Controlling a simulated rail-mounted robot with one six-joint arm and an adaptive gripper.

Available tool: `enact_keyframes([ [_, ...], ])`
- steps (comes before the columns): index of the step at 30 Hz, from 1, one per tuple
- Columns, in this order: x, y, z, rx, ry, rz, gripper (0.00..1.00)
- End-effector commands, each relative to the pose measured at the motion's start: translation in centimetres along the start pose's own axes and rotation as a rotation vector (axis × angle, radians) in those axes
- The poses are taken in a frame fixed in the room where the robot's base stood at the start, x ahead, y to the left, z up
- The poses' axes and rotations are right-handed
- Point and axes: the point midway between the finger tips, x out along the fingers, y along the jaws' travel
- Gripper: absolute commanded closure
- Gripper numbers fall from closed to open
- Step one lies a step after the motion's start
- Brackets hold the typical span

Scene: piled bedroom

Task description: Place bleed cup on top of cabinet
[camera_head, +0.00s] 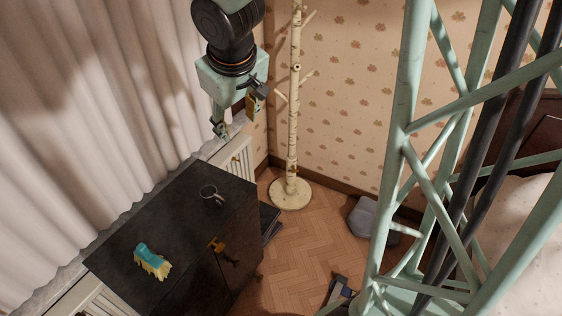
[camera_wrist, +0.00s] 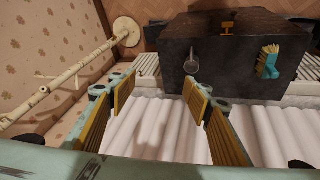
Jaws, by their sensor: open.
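A small dark cup with a pale round rim (camera_head: 211,195) sits on the black top of the cabinet (camera_head: 175,218), toward its far end. The same cup shows in the wrist view (camera_wrist: 192,66), on the near part of the cabinet top (camera_wrist: 225,72). I take it for the bleed cup; its details are too small to tell. My gripper (camera_head: 236,117) is open and empty, above and beyond the far end of the cabinet, apart from the cup. In the wrist view its fingers (camera_wrist: 160,95) are spread, with curtain and radiator behind them.
A teal brush with yellow bristles (camera_head: 151,261) lies on the near end of the cabinet top. A birch-like coat stand (camera_head: 293,110) rises near my gripper. White curtains (camera_head: 90,130) hang left of the cabinet, above a radiator (camera_head: 234,156). Grey items (camera_head: 375,215) lie on the wooden floor.

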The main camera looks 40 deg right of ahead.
Motion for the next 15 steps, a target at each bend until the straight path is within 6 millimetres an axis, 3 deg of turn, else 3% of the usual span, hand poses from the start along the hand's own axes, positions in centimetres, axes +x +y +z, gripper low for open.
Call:
enact_keyframes([
  [15,-9.0,-0.4,4.7,0.079,-0.014,0.01,0.54],
])
